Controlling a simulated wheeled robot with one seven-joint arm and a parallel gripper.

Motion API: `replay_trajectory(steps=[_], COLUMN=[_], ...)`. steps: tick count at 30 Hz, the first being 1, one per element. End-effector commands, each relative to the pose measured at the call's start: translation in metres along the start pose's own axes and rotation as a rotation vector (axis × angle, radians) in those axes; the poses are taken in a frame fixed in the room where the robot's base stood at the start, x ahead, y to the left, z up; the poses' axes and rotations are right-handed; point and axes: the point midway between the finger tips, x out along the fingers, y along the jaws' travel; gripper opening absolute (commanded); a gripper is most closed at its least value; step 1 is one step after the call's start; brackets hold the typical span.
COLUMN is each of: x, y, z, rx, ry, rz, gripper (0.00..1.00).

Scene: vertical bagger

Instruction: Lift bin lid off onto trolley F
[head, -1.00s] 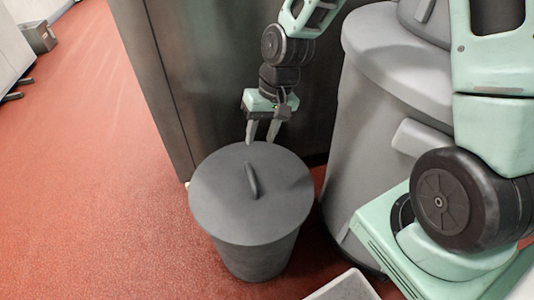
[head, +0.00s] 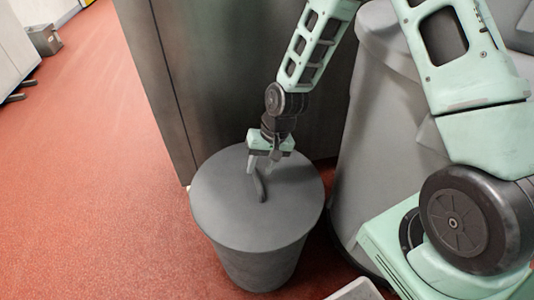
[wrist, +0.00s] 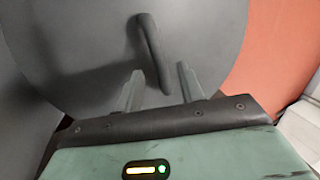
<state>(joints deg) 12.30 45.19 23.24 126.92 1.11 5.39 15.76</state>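The grey round bin (head: 262,262) stands on the red floor with its flat grey lid (head: 222,195) on top. The lid has a dark bar handle (head: 259,186) across its middle. My gripper (head: 263,168) is low over the lid, at the far end of the handle. In the wrist view my gripper (wrist: 160,85) is open, with two separate fingers, and the handle (wrist: 152,50) reaches into the space between them near the right finger. The lid (wrist: 70,40) fills most of that view. Trolley F cannot be identified in these frames.
A larger grey container (head: 385,130) stands close on the right. A dark metal cabinet (head: 240,80) stands behind the bin. A pale grey edge (head: 355,290) shows at the bottom. The red floor (head: 90,180) on the left is clear.

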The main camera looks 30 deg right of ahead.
Motion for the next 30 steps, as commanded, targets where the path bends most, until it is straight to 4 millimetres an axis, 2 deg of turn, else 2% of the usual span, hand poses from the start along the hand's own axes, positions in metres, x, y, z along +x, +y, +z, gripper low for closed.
replay_trajectory(steps=[1,3,9,21,22,25,26,30], x=[0.012,0.023,0.043,0.048,0.048,0.048,0.048,0.048], y=[0.0,0.001,0.0,0.0,0.0,0.0,0.0,0.0], z=[0.0,0.001,0.0,0.0,0.0,0.0,0.0,0.0], rx=[-0.001,0.0,0.0,0.0,0.0,0.0,0.0,0.0], ry=[-0.002,-0.002,0.0,0.001,0.001,0.001,0.001,0.001], rz=[0.0,0.0,0.0,0.0,0.0,0.0,0.0,0.0], gripper=[0.38,0.38,0.38,0.38,0.33,0.05,0.0,0.0])
